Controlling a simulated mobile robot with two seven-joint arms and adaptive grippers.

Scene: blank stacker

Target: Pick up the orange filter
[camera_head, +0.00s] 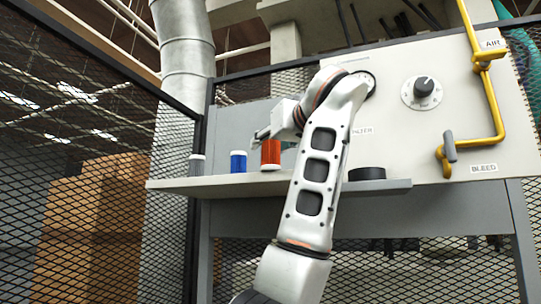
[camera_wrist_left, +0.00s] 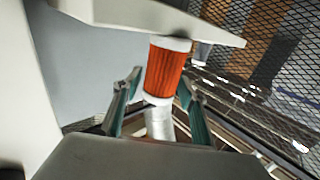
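The orange filter (camera_head: 271,155) stands upright on the grey shelf (camera_head: 225,186) in the head view, right of a blue filter. My left gripper (camera_head: 264,132) is at the filter's upper part, reaching in from the right; its fingers are small and partly hidden there. In the left wrist view, the orange filter (camera_wrist_left: 165,72) with white end caps shows between and just beyond the two greenish fingers of my left gripper (camera_wrist_left: 160,84). The fingers are spread, with a gap beside the filter, so the gripper looks open. My right gripper is not in view.
A blue filter (camera_head: 238,162) and a grey cylinder (camera_head: 197,165) stand left of the orange filter. A black disc (camera_head: 367,173) lies on the shelf's right. Behind are a panel with a dial (camera_head: 422,92) and a yellow pipe (camera_head: 490,95). Mesh fencing (camera_head: 95,120) is at left.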

